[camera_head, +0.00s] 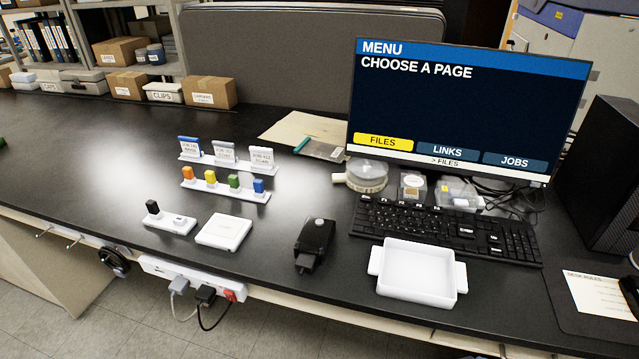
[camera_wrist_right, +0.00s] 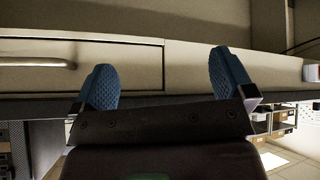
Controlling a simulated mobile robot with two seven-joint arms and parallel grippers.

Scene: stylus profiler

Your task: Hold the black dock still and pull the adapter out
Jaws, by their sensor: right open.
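The black dock (camera_head: 316,237) stands on the dark desk near its front edge, with a round part on top. A dark block, seemingly the adapter (camera_head: 305,263), sits at the dock's near side and appears joined to it. How deep it sits in the dock cannot be told. My right gripper (camera_wrist_right: 160,62) shows only in the right wrist view, with two blue textured fingers wide apart and nothing between them. Neither the dock nor the adapter shows in that view. My left gripper is not in view.
A white tray (camera_head: 416,271) stands right of the dock, a white square pad (camera_head: 224,232) to its left. A keyboard (camera_head: 447,228) and monitor (camera_head: 462,110) are behind. A power strip (camera_head: 195,278) runs along the desk front. A drawer handle (camera_wrist_right: 36,62) shows in the wrist view.

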